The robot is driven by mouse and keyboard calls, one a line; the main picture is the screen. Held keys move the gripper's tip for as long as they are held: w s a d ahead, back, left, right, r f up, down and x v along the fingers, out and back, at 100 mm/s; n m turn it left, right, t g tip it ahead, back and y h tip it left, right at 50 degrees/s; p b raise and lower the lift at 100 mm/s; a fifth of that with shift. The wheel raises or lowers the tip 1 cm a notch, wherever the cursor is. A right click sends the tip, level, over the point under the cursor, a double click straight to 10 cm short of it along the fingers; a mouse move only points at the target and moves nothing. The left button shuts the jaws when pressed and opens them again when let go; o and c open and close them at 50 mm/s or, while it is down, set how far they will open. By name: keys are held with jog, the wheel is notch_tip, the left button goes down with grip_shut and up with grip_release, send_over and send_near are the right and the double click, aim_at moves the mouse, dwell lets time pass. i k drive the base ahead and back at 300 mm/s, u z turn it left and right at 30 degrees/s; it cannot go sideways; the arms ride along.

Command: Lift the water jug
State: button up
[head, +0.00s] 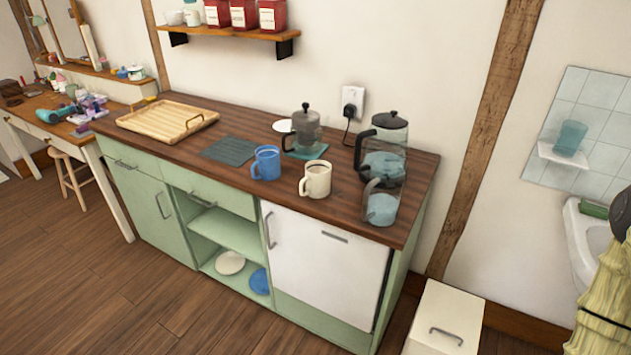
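The water jug (382,207) stands upright near the right front corner of the wooden counter top (240,188). It is clear, with pale blue water in its lower part, and its handle is on the left side. A glass kettle (385,140) with a black lid and black handle stands just behind it, and the two overlap in the head view. I cannot tell whether they touch. My gripper is not in view.
A cream mug (316,179) stands left of the jug, with a blue mug (266,162) beyond. A coffee press (306,128) stands behind them. A wooden tray (167,119) lies far left. A white bin (444,320) stands on the floor beside the counter's right end. Open floor lies in front.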

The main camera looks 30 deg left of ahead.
aim_at(383, 193)
jog(key=u, duration=3.15)
jog(key=k, duration=0.9)
jog(key=z, duration=1.95)
